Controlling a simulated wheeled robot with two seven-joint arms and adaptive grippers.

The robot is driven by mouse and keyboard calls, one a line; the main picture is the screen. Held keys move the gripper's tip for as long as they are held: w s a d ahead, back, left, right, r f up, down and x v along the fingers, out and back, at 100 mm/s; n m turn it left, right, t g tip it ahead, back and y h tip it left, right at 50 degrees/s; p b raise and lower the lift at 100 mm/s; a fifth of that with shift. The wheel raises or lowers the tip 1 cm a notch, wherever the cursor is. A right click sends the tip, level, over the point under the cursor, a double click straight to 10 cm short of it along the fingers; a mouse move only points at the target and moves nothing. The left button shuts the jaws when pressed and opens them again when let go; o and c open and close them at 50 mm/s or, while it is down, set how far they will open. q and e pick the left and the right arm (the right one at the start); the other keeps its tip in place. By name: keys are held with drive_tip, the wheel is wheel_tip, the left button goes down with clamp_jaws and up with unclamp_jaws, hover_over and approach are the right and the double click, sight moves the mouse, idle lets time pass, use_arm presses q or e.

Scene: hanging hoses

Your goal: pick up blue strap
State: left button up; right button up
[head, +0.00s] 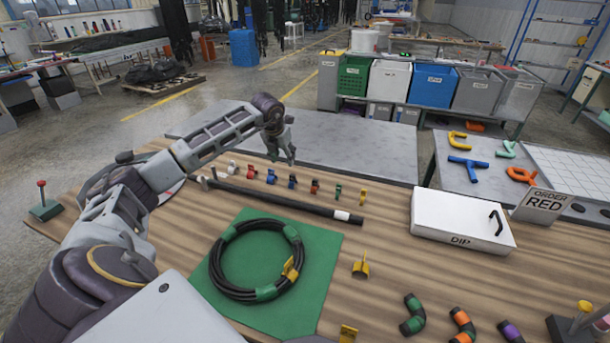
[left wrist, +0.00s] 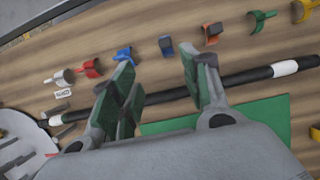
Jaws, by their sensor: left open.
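A blue strap (head: 271,177) sits in a row of small coloured straps on the wooden table. In the left wrist view the blue strap (left wrist: 124,54) shows just past the tip of one finger. A darker blue strap (head: 292,182) is right beside it in the row; in the left wrist view this darker strap (left wrist: 166,46) appears between the fingertips. My left gripper (head: 286,156) is open and empty above the row, pointing down. Its two green-padded fingers (left wrist: 157,65) are spread apart in the left wrist view. My right gripper is not in view.
A black hose (head: 275,200) with a white band lies in front of the row. A coiled hose (head: 222,270) lies on a green mat (head: 325,245). A white DIP box (head: 450,213) stands at right.

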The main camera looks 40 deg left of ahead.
use_arm(q)
drive_tip(key=shift+w+d+r, duration=0.1)
drive_tip(key=shift+w+d, duration=0.2)
drive_tip(key=shift+w, duration=0.25)
approach(292, 175)
drive_tip(key=shift+w+x, duration=0.1)
drive_tip(key=shift+x, duration=1.2)
drive_tip(key=shift+w+x, duration=0.15)
drive_tip(key=shift+x, duration=1.2)
drive_tip(key=shift+r, duration=0.1)
drive_tip(key=shift+p+x, duration=0.35)
drive_tip(key=shift+x, duration=2.25)
drive_tip(key=shift+s+d, duration=0.1)
drive_tip(key=shift+s, duration=0.1)
